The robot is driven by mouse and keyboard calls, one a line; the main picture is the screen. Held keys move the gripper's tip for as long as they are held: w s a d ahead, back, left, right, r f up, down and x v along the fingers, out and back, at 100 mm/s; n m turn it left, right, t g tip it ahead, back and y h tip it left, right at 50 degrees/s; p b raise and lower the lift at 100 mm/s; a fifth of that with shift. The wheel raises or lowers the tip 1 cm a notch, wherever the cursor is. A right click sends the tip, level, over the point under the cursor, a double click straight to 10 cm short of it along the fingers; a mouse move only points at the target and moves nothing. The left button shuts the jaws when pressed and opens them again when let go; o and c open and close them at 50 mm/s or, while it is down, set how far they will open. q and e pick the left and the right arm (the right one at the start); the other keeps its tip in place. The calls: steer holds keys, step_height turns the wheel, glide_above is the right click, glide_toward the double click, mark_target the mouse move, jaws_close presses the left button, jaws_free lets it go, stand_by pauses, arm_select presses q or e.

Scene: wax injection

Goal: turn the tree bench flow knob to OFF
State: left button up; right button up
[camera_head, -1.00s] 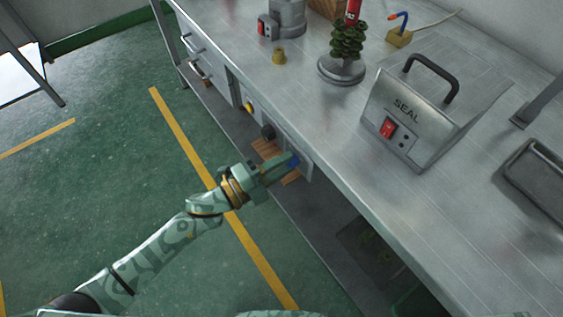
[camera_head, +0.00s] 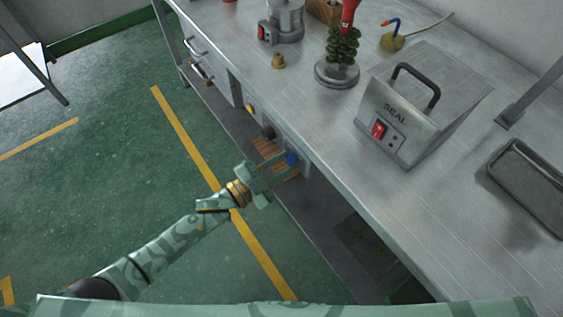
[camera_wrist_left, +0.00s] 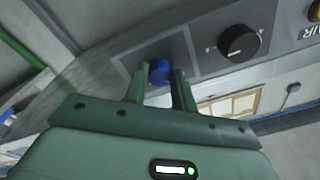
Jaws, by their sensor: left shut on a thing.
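The bench's front panel carries a blue knob (camera_head: 292,159), a black knob (camera_head: 269,132) and a yellow knob (camera_head: 250,108). No label reading flow or OFF is legible to me. My left gripper (camera_head: 285,159) is at the blue knob, shut on it. In the left wrist view, the two fingers (camera_wrist_left: 161,72) stand on either side of the blue knob (camera_wrist_left: 159,68), which partly hides between them. The black knob (camera_wrist_left: 239,43), with a white pointer mark, sits to its right, untouched. My right gripper is not in view.
On the bench top (camera_head: 450,220) are a SEAL box (camera_head: 410,120), a metal tray (camera_head: 525,190), a green tree on a round base (camera_head: 338,75) and a small brass piece (camera_head: 278,61). A lower shelf (camera_head: 320,215) lies under the panel.

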arm_select(q)
steer(key=shift+f+n, duration=0.1)
steer(key=shift+n, duration=0.2)
stand_by(0.4)
steer(key=o, duration=1)
steer(key=p+v, duration=0.2)
steer(key=v, duration=1.4)
steer(key=shift+s+a, duration=0.15)
steer(key=shift+a, duration=0.05)
